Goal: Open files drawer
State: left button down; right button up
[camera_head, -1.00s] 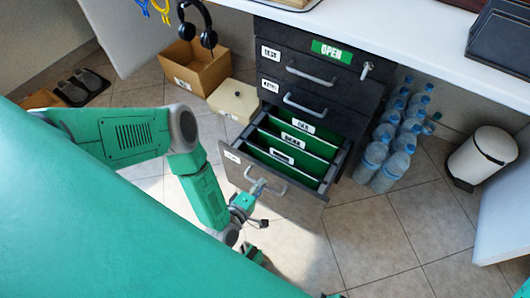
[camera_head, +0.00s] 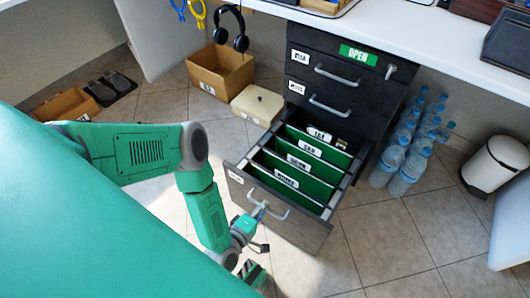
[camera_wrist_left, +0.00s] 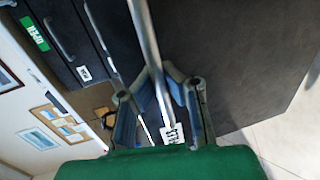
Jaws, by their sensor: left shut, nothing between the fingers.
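The files drawer (camera_head: 308,231) is the bottom drawer of the dark cabinet (camera_head: 345,98). It stands pulled far out, with several green labelled dividers (camera_head: 298,178) showing inside. Its grey bar handle (camera_head: 276,213) is on the front panel. In the left wrist view the handle bar (camera_wrist_left: 146,38) runs down to the fingertips (camera_wrist_left: 163,78), and the drawer's white label (camera_wrist_left: 172,133) shows between the fingers. Whether the fingers touch the bar is unclear. My right gripper is not in view.
Two shut drawers with handles (camera_head: 335,75) are above. Water bottles (camera_head: 405,165) stand right of the cabinet, a white bin (camera_head: 494,165) further right. A lidded box (camera_head: 257,103) and an open carton (camera_head: 220,72) stand left. The tiled floor in front is clear.

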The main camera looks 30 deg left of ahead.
pick_arm(q)
jog(key=shift+s+f, duration=0.15)
jog(key=shift+s, duration=0.1)
jog(key=c, duration=1.6)
grip_release()
jog(key=shift+w, duration=0.1)
